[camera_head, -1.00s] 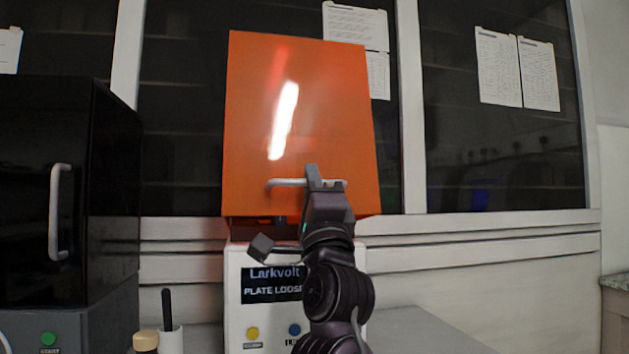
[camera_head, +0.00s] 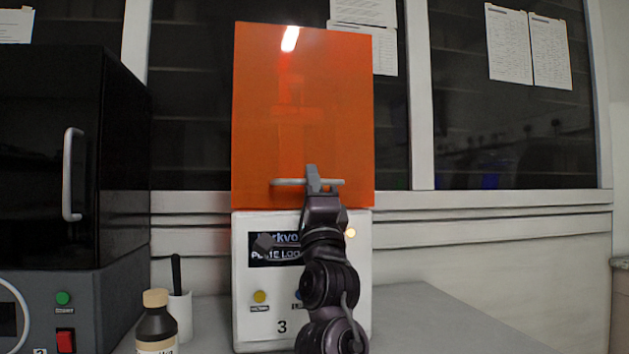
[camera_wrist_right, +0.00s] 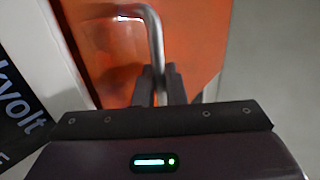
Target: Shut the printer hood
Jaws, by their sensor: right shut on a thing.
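The printer has an orange hood (camera_head: 270,110) above a white base (camera_head: 245,325) with a dark display (camera_head: 262,258). The hood's front face now meets the top of the base in the head view, with no clear gap between them. A grey bar handle (camera_head: 287,182) runs across the hood's lower part. My right gripper (camera_head: 313,180) is shut on the handle; the right wrist view shows the fingers (camera_wrist_right: 158,88) closed around the bar (camera_wrist_right: 153,35). My right arm hides part of the base and display. My left gripper is not in view.
A black cabinet-like machine (camera_head: 50,150) with a vertical handle stands at the left. A dark bottle with a tan cap (camera_head: 156,325) and a white cup (camera_head: 180,315) stand between it and the printer. The grey counter (camera_head: 420,315) right of the printer is clear.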

